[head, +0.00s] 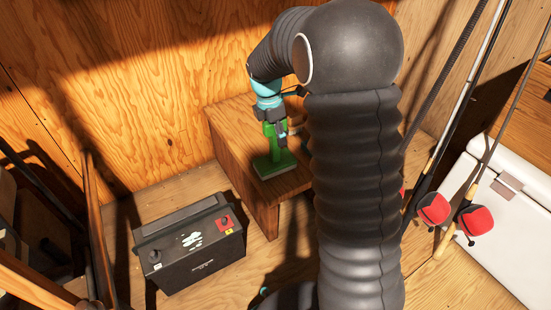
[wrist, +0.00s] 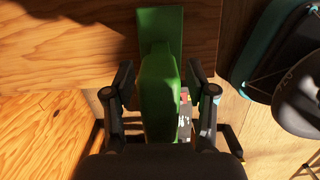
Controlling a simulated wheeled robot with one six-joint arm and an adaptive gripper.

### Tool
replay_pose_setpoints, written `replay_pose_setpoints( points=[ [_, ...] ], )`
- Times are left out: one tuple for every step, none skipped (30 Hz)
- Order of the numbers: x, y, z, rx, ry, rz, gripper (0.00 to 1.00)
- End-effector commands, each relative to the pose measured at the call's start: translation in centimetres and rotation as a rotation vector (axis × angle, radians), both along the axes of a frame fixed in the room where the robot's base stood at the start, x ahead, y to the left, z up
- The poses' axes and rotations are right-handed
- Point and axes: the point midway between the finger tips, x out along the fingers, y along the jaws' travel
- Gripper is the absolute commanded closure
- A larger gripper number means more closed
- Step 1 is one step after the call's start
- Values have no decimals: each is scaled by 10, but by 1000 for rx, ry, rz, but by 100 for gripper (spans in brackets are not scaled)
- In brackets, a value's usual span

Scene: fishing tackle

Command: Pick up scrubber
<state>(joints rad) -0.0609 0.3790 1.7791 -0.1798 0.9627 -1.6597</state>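The green scrubber (head: 275,165) stands on a wooden box (head: 234,122), its flat base on the box top and its handle pointing up. In the wrist view the scrubber (wrist: 160,85) runs up the middle of the picture, its handle towards the camera. My gripper (head: 275,130) is over the scrubber at its handle. In the wrist view the fingers of my gripper (wrist: 160,82) are spread, one on each side of the handle, with a narrow gap visible at each side. My arm hides part of the box in the head view.
A black battery (head: 190,250) sits on the floor in front of the box. Fishing rods with red reels (head: 433,208) lean at the right by a white cooler (head: 500,190). A plywood wall (head: 120,90) stands close behind. A dark teal-edged object (wrist: 270,50) is at right in the wrist view.

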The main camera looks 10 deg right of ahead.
Motion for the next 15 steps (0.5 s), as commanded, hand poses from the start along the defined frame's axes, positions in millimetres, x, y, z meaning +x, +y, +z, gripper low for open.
replay_pose_setpoints(
  points=[
    [0, 0, 0, 0, 0, 0, 54],
    [0, 0, 0, 0, 0, 0, 61],
    [0, 0, 0, 0, 0, 0, 71],
    [0, 0, 0, 0, 0, 0, 79],
    [0, 0, 0, 0, 0, 0, 86],
    [0, 0, 0, 0, 0, 0, 96],
    [0, 0, 0, 0, 0, 0, 100],
    [0, 0, 0, 0, 0, 0, 100],
    [0, 0, 0, 0, 0, 0, 100],
    [0, 0, 0, 0, 0, 0, 100],
    [0, 0, 0, 0, 0, 0, 100],
    [0, 0, 1, 0, -2, 0, 100],
    [0, 0, 1, 0, -2, 0, 100],
    [0, 0, 1, 0, -2, 0, 100],
    [0, 0, 1, 0, -2, 0, 100]
  ],
)
